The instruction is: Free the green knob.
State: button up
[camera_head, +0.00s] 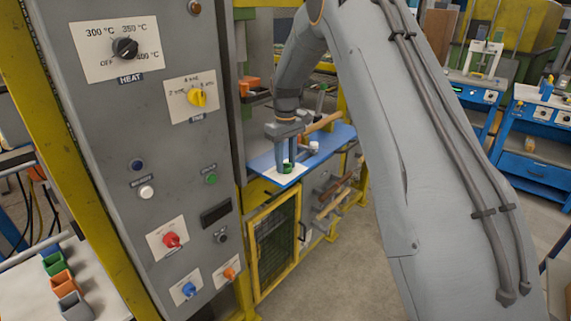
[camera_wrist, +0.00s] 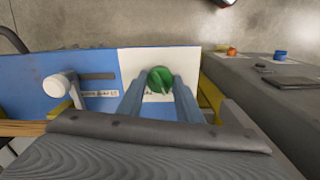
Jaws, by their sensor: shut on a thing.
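The green knob (camera_wrist: 160,79) sits on a white plate (camera_wrist: 131,61) at the end of a blue panel; in the head view the knob (camera_head: 287,167) shows low between the fingers. My gripper (camera_wrist: 160,88) reaches down over it, one finger on each side, and is shut on it. The gripper also shows in the head view (camera_head: 286,166). The fingers hide part of the knob's sides. Its underside cannot be seen.
A white-ended lever (camera_wrist: 57,85) stands beside a slot on the blue panel (camera_wrist: 22,78). The tall grey control cabinet (camera_head: 150,130), with several coloured knobs, stands close on the left. Open floor (camera_head: 330,270) lies in front of the panel.

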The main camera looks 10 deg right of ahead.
jog(key=shift+n, duration=1.6)
jog(key=shift+b, duration=0.3)
jog(key=o, duration=1)
jog(key=shift+o, duration=0.2)
jog(key=shift+r, duration=0.1)
jog(key=shift+r+b, duration=1.05)
jog(key=shift+r, duration=2.8)
jog(key=s+f+m, duration=0.2)
jog(key=s, duration=1)
jog(key=s+f+m, duration=0.3)
jog(key=s, duration=0.8)
jog(key=s+f+m, duration=0.3)
jog(key=s, duration=0.9)
jog(key=shift+s+f+t, duration=0.25)
jog(key=shift+s+t, duration=0.05)
jog(key=shift+t, duration=0.1)
